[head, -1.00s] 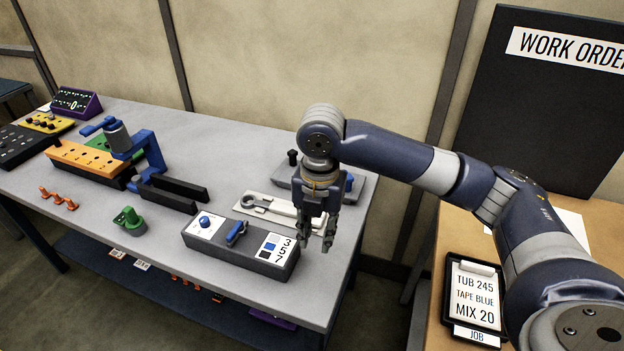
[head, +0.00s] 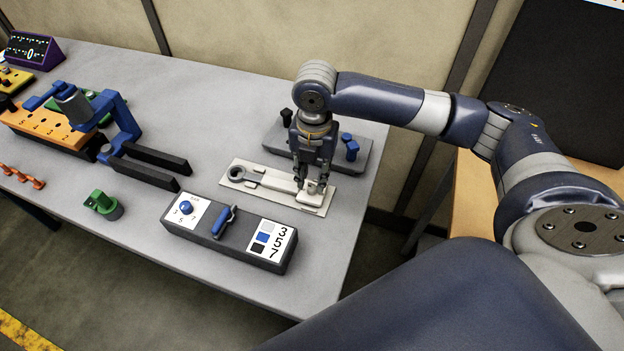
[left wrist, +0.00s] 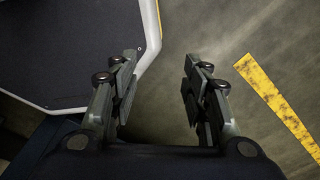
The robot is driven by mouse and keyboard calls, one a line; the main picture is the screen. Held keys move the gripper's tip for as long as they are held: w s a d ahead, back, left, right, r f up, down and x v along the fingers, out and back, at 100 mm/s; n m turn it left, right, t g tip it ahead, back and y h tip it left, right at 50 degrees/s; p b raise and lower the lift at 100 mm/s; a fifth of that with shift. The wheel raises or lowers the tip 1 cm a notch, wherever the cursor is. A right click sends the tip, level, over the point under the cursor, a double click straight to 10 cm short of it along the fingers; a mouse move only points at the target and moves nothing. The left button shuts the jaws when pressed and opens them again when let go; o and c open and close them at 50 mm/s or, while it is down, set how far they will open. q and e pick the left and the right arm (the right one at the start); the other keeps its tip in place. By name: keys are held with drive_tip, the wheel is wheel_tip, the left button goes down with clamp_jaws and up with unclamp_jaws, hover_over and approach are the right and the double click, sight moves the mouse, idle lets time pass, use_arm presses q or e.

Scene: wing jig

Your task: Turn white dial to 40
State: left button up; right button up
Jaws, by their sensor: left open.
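A pale plate (head: 240,185) on the grey table bears a long light lever-like piece with a ring at its left end and a white block (head: 311,194) at its right end. My right gripper (head: 311,187) points down at this block, its fingers on either side. I cannot tell whether they touch or grip it. I see no part plainly marked as a white dial reading 40. A blue knob (head: 186,207) sits on a white face marked 3, 5 and 7, on a dark box. My left gripper (left wrist: 158,75) is open and empty in the left wrist view.
The dark box (head: 235,250) also carries a blue lever (head: 225,221). A grey block (head: 368,155) with a black and a blue knob stands behind my right gripper. A blue clamp (head: 122,125), a green part (head: 101,205) and an orange block (head: 30,125) stand left.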

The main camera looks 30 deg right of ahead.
sight(312, 187)
wheel_tip(312, 187, down, 4)
drive_tip(key=shift+r, duration=0.25)
clamp_jaws()
drive_tip(key=shift+w+r+p, duration=0.1)
drive_tip(key=shift+r+p, duration=0.05)
drive_tip(key=shift+p, duration=0.4)
drive_tip(key=shift+n+p, duration=0.4)
drive_tip(key=shift+n, duration=0.2)
use_arm(q)
drive_tip(key=shift+w+d+r, duration=0.2)
drive_tip(key=shift+w+r, duration=0.3)
drive_tip(key=shift+w, duration=0.05)
drive_tip(key=shift+w+d+r, duration=0.15)
drive_tip(key=shift+w+r, duration=0.35)
drive_tip(key=shift+w, duration=0.05)
use_arm(e)
unclamp_jaws()
